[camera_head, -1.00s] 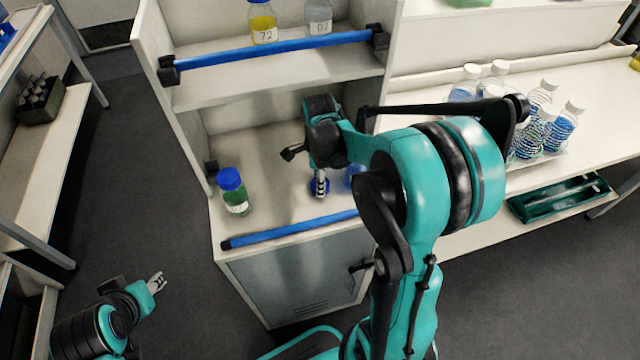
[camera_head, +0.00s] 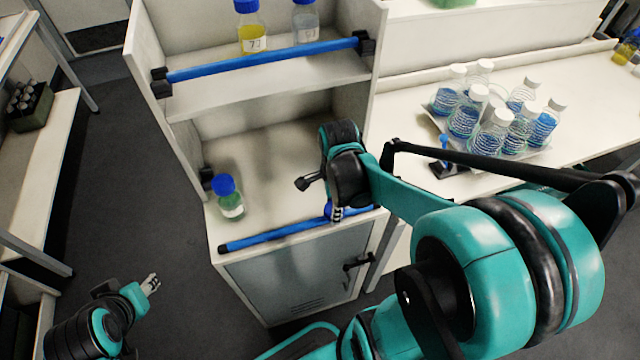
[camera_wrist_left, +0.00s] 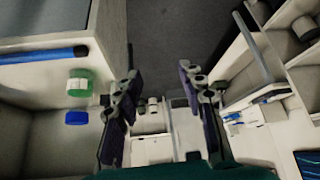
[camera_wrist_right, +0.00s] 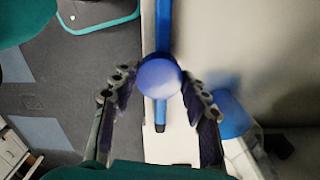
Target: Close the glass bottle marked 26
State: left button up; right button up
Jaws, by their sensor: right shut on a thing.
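My right gripper (camera_head: 336,212) is shut on a blue cap (camera_wrist_right: 159,78), which shows round between its fingers in the right wrist view. The gripper is over the front edge of the lower shelf, by the blue rail. What is under the cap is hidden. A blue, glassy shape (camera_wrist_right: 229,116), perhaps a bottle, is beside the right finger; my arm hides that spot in the head view. No label 26 can be read. A green bottle with a blue cap (camera_head: 229,197) stands upright at the shelf's left. My left gripper (camera_head: 152,284) is open and empty, low at the left.
Blue rails run along the lower shelf front (camera_head: 285,235) and the upper shelf front (camera_head: 265,60). A yellow bottle (camera_head: 250,28) and a clear bottle (camera_head: 305,22) stand above. Several white-capped bottles stand on a tray (camera_head: 548,157) at right. The lower shelf's middle is clear.

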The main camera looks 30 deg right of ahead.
jog(key=s+p, duration=0.1)
jog(key=s, duration=0.5)
jog(key=shift+s, duration=0.4)
